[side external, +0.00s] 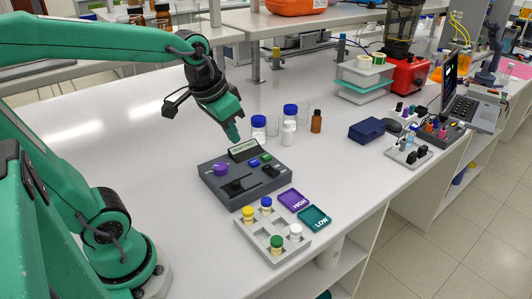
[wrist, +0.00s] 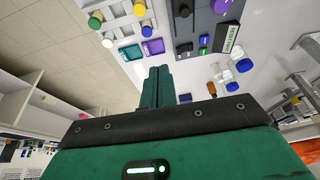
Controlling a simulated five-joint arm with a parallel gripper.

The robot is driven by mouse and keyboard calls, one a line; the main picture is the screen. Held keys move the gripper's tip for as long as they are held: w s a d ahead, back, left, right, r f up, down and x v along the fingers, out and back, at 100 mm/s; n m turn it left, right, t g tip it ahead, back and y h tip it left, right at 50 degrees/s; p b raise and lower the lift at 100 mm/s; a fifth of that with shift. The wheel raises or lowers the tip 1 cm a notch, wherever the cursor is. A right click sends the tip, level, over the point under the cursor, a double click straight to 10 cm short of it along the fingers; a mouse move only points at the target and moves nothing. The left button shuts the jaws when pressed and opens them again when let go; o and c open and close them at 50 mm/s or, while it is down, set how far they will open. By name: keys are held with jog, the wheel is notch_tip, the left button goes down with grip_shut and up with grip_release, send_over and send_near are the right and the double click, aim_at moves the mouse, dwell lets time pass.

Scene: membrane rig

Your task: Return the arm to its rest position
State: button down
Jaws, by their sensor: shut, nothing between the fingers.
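My gripper (side external: 233,134) is green and black. In the side external view it hangs tilted downward above the back edge of a dark grey control box (side external: 226,190), close to its small display. The fingers are shut together with nothing between them. In the wrist view the closed green fingers of my gripper (wrist: 159,72) point up the picture, and part of the control box (wrist: 204,18) shows beyond them. The box carries a purple knob (side external: 220,169), a black lever and blue and green buttons.
A grey rack (side external: 272,248) with several capped vials stands in front of the box, beside purple HIGH (side external: 293,200) and teal LOW (side external: 314,218) plates. Blue-capped jars (side external: 258,130) and an amber bottle (side external: 316,121) stand behind. The bench at left (side external: 90,130) is clear.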

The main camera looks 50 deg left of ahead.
jog(key=s+d+t, duration=0.1)
jog(key=s, duration=0.5)
jog(key=shift+s+d+f+t, duration=0.25)
jog(key=shift+s+d+t, duration=0.05)
jog(key=shift+d, duration=0.1)
